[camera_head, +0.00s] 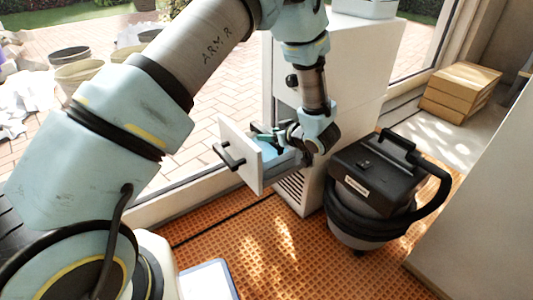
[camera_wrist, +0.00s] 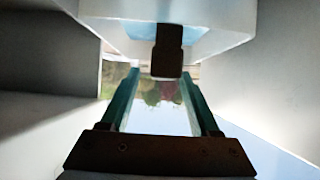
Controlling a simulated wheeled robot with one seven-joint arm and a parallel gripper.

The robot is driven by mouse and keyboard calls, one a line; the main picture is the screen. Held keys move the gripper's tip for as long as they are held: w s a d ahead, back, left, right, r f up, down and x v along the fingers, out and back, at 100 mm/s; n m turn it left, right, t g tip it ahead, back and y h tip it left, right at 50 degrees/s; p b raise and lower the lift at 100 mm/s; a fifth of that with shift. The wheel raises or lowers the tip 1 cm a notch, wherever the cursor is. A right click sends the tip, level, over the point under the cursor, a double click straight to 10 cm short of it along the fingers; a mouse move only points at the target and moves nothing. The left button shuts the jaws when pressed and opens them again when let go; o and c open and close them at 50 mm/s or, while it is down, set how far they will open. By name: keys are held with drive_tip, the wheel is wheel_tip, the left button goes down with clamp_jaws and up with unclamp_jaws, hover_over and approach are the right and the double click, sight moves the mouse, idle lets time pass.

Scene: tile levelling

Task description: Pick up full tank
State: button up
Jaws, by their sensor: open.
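The tank (camera_head: 240,158) is a white drawer-like box pulled out of the front of a white cabinet (camera_head: 335,65). It has a black bar handle (camera_head: 229,158) on its front, and light blue shows inside it. In the wrist view the tank's white wall (camera_wrist: 225,32) fills the top, with blue within and a dark upright piece (camera_wrist: 168,50) in the middle. My gripper (camera_head: 262,134) is at the open top of the tank. Its two green fingers are apart and empty in the wrist view (camera_wrist: 159,76). The dark piece lines up between their tips; I cannot tell whether they touch it.
A black and grey vacuum (camera_head: 370,190) with a hose stands right of the cabinet on an orange grid floor (camera_head: 270,235). Brown boxes (camera_head: 461,88) are stacked at the back right. Buckets (camera_head: 78,70) stand outside at the left. The floor in front of the tank is mostly clear.

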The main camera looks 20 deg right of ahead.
sight(261, 132)
drive_tip(key=b+x, duration=0.2)
drive_tip(key=x, duration=0.3)
drive_tip(key=shift+w+a+f, duration=0.1)
drive_tip(key=shift+w, duration=0.3)
drive_tip(key=shift+c, duration=0.3)
clamp_jaws()
idle(0.6)
